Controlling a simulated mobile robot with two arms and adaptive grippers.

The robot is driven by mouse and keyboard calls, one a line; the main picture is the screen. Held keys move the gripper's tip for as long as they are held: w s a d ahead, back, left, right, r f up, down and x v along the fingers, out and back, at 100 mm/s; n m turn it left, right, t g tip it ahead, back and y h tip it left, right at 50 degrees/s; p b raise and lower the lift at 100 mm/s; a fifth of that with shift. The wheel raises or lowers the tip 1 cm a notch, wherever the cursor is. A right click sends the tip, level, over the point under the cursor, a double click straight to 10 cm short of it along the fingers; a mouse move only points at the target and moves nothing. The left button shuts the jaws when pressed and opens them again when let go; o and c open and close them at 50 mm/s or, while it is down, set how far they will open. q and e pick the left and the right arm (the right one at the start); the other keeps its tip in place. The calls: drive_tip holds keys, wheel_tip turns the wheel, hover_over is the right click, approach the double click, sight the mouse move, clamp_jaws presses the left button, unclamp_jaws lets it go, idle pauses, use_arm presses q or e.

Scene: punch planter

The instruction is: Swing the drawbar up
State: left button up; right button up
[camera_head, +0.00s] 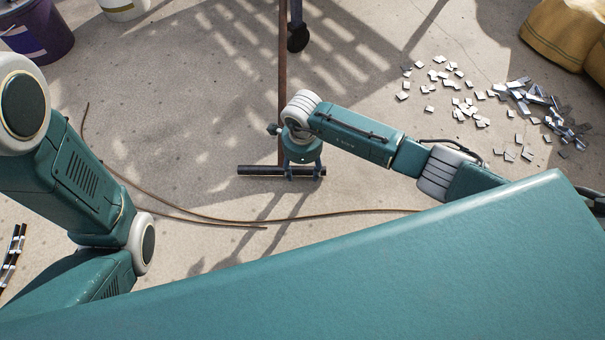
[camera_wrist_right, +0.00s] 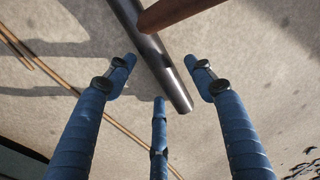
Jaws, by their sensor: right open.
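The drawbar is a rusty brown rod (camera_head: 282,75) that runs down from the top of the head view to a dark cross handle (camera_head: 255,170). In the right wrist view, the handle (camera_wrist_right: 150,50) slants between my fingertips and the rod (camera_wrist_right: 180,10) joins it from the upper right. My right gripper (camera_head: 304,173) is open over the right part of the handle. In the right wrist view its blue fingers (camera_wrist_right: 160,70) stand apart around the handle's end; I cannot tell whether any touches it. My left gripper is out of view.
Thin rusty rods (camera_head: 330,215) lie on the concrete in front of the handle. Scattered metal pieces (camera_head: 520,95) lie right, near yellow sacks (camera_head: 565,35). A purple bucket (camera_head: 40,35) and a white one (camera_head: 122,8) stand upper left. A dark caster wheel (camera_head: 298,38) is beside the rod.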

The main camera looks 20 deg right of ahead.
drive_tip(key=shift+f, duration=0.55)
clamp_jaws()
drive_tip(key=shift+r, duration=0.1)
drive_tip(key=shift+r, duration=0.1)
